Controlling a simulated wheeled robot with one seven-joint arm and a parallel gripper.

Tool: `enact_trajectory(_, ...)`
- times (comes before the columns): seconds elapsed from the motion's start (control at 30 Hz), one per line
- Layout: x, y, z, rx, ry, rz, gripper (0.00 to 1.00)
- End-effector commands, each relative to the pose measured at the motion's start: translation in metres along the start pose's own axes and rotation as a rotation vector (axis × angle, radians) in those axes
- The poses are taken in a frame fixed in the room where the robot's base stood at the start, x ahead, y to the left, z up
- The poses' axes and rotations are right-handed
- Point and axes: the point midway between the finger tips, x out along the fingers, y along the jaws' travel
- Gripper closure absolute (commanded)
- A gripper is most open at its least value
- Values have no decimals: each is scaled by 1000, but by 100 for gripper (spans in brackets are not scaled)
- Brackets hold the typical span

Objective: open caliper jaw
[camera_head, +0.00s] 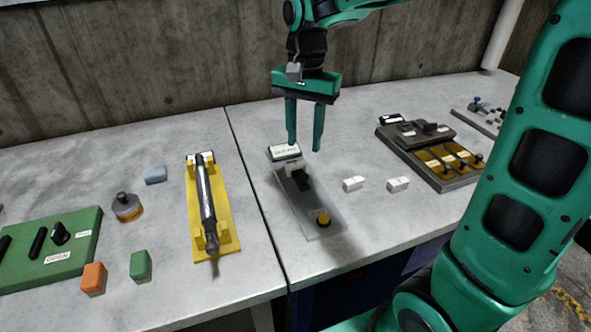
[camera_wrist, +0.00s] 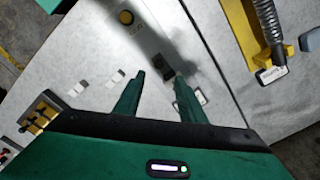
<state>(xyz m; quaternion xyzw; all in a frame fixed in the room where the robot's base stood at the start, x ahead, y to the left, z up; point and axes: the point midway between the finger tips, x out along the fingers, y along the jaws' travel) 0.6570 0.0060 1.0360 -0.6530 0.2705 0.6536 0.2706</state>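My gripper (camera_head: 304,146) hangs above the far end of this fixture, fingers pointing down, open and empty. In the wrist view my gripper's fingers (camera_wrist: 158,82) are spread apart.
Two small white blocks (camera_head: 354,184) (camera_head: 398,184) lie right of the fixture. A yellow stand with a dark cylinder (camera_head: 224,215) is to the left. A dark tray with yellow slots (camera_head: 423,167) is to the right. A green board (camera_head: 60,258) and small blocks are far left.

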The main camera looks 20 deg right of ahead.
Motion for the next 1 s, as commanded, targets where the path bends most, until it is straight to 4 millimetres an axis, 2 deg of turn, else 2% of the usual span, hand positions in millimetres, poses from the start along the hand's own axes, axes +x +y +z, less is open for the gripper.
enact_trajectory(0.3, 56, 3, -1, 3, -2, 4, 63)
enact_trajectory(0.5, 83, 3, -1, 3, -2, 3, 63)
enact_trajectory(0.7, 95, 3, -2, 3, 0, 0, 63)
enact_trajectory(0.97, 96, 3, -1, 3, 0, 0, 63)
enact_trajectory(1.0, 96, 3, -2, 2, 0, 0, 65)
